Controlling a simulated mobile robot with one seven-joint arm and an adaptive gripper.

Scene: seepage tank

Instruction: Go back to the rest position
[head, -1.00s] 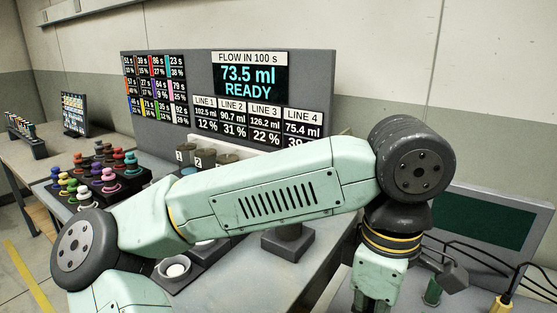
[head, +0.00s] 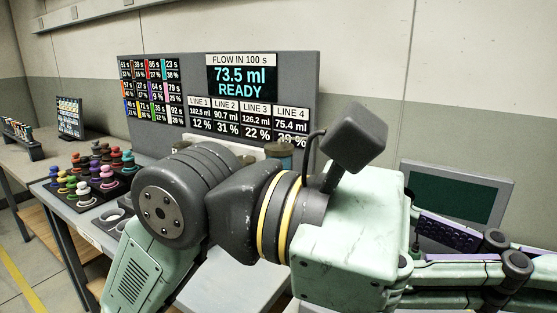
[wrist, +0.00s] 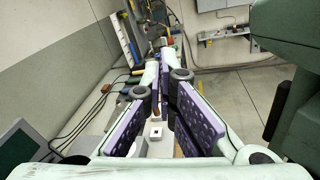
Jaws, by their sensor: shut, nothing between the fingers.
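My gripper (wrist: 166,68) is shut and empty; its purple-padded fingers meet at the tips in the wrist view. In the head view my gripper (head: 505,262) reaches out to the right, and its tips are cut off by the frame's edge. My wrist and forearm fill the lower middle of the head view, in front of the bench. A small white block with a dark centre (wrist: 155,131) shows below and between the fingers in the wrist view.
The grey display panel (head: 218,60) reads 73.5 ml READY. Coloured knobs (head: 97,172) stand in a black rack at the left of the bench. A green-screened monitor (head: 455,195) stands behind my gripper. Cables (wrist: 95,110) and tools lie along a bench in the wrist view; open floor (wrist: 245,95) lies right.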

